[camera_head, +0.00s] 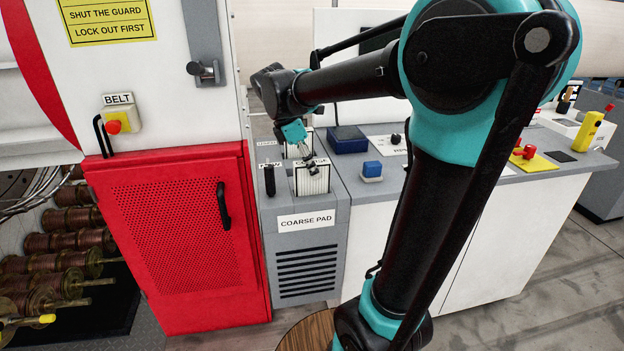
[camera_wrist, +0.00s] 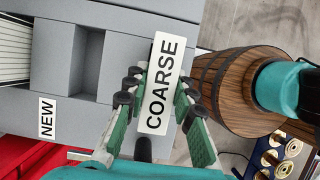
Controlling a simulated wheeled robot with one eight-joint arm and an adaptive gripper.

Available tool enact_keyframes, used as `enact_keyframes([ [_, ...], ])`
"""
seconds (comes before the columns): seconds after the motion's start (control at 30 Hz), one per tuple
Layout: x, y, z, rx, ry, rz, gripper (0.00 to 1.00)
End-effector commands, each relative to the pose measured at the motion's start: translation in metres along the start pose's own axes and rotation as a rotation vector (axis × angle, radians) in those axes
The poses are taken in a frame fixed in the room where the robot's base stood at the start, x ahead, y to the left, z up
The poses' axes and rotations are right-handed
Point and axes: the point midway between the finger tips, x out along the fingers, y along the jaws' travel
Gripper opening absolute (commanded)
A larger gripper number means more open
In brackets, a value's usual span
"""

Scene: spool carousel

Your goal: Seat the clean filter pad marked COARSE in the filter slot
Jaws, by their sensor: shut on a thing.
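The pad marked COARSE (camera_wrist: 160,84) is between my gripper's fingers (camera_wrist: 157,103) in the wrist view, its label facing the camera. In the head view my gripper (camera_head: 305,153) is just above this pad (camera_head: 312,181), a white pleated panel with a dark frame. The pad stands upright over the front part of the grey cabinet top, above the COARSE PAD sign (camera_head: 307,221). I cannot tell how far its lower end is in the filter slot; the slot mouth is hidden by the pad and fingers.
An empty recess (camera_wrist: 76,62) is beside the NEW label (camera_wrist: 47,118), with another pleated pad (camera_wrist: 14,50) behind. A black handle (camera_head: 269,180) rises left of the held pad. A red cabinet (camera_head: 185,235) stands left; a wooden barrel (camera_wrist: 222,95) is in front.

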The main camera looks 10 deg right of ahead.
Motion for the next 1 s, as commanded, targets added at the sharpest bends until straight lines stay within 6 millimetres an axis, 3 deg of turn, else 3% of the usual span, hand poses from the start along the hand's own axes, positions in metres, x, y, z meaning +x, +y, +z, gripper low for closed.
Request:
enact_keyframes([
  [0.3, 0.033, 0.000, -0.014, 0.000, 0.000, 0.000, 0.00],
  [0.73, 0.038, 0.000, -0.016, 0.000, 0.000, 0.000, 0.00],
  [0.77, 0.038, 0.000, -0.016, 0.000, 0.000, 0.000, 0.28],
  [0.9, 0.038, 0.000, -0.016, 0.000, 0.000, 0.000, 0.46],
  [1.0, 0.038, 0.000, -0.016, 0.000, 0.000, 0.000, 0.46],
])
